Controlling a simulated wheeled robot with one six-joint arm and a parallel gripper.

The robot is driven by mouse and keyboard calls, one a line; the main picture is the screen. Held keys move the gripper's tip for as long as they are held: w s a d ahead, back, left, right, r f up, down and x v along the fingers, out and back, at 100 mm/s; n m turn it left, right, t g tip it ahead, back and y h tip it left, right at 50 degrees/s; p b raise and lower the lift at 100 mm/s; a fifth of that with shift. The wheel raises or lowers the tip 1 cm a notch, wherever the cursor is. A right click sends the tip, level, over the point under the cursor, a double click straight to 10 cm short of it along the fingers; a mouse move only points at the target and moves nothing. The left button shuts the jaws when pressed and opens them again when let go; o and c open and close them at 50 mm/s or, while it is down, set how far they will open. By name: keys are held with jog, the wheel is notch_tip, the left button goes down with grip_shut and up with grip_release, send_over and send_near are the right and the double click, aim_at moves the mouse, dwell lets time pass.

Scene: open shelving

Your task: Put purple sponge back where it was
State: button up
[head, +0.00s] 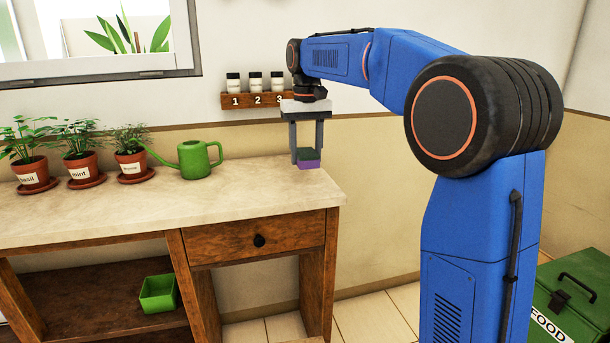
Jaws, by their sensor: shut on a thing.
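The purple sponge (308,165) has a dark green top layer and shows at the right end of the counter. My gripper (307,153) points straight down and is shut on the sponge, with a finger on each side of it. The sponge is at or just above the counter top (230,195), near its right edge; I cannot tell whether it touches the surface.
A green watering can (196,160) and potted plants, the closest being (131,160), stand left on the counter. A wall rack (250,100) with numbered jars is behind my gripper. A green bin (158,294) sits on the lower shelf. A green food box (575,300) stands at right.

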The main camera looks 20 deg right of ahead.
aim_at(306, 184)
jog(key=shift+f, duration=3.05)
jog(key=o, duration=1.2)
jog(key=shift+f, duration=0.15)
notch_tip(306, 184, up, 12)
jog(key=shift+r, duration=0.15)
